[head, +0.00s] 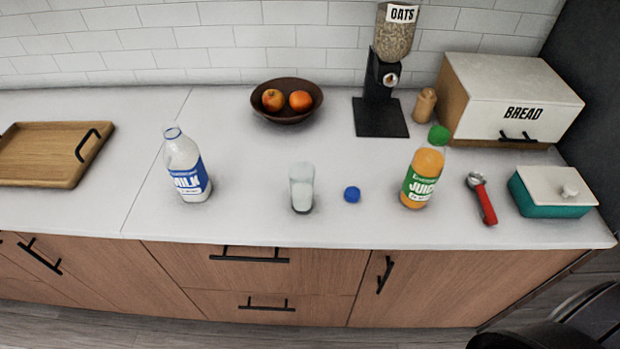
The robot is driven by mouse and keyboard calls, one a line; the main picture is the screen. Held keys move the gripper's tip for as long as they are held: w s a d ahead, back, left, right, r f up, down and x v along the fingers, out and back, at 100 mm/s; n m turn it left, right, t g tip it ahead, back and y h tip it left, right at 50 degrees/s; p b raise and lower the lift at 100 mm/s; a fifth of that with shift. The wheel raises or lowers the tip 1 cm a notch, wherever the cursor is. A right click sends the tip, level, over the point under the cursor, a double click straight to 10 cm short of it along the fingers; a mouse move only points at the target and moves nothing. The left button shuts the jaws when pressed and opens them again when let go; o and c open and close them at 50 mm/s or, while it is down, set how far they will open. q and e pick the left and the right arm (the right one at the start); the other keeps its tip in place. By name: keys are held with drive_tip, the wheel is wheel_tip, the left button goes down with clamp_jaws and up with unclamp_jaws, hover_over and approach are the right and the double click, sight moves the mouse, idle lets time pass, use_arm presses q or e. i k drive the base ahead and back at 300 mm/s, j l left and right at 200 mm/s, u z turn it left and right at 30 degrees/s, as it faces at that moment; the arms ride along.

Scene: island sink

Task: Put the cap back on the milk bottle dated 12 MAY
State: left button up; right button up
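The milk bottle (183,165) stands upright on the counter left of centre, with a blue and white MILK label. Its blue-rimmed mouth looks open and uncapped. The small print on its label is too small to read, so I cannot confirm the date. A small blue cap (352,194) lies on the counter to the right, between a glass and a juice bottle. Neither of my grippers is in view.
A green-capped juice bottle (423,177), red-handled scoop (482,198) and teal butter dish (553,196) are right. Behind are a fruit bowl (287,115) and oats dispenser (381,117). A wooden tray (40,155) is left.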

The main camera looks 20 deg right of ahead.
sight(182, 158)
drive_tip(key=i+j+z, duration=0.15)
drive_tip(key=j+z, duration=1.2)
drive_tip(key=i+l, duration=0.05)
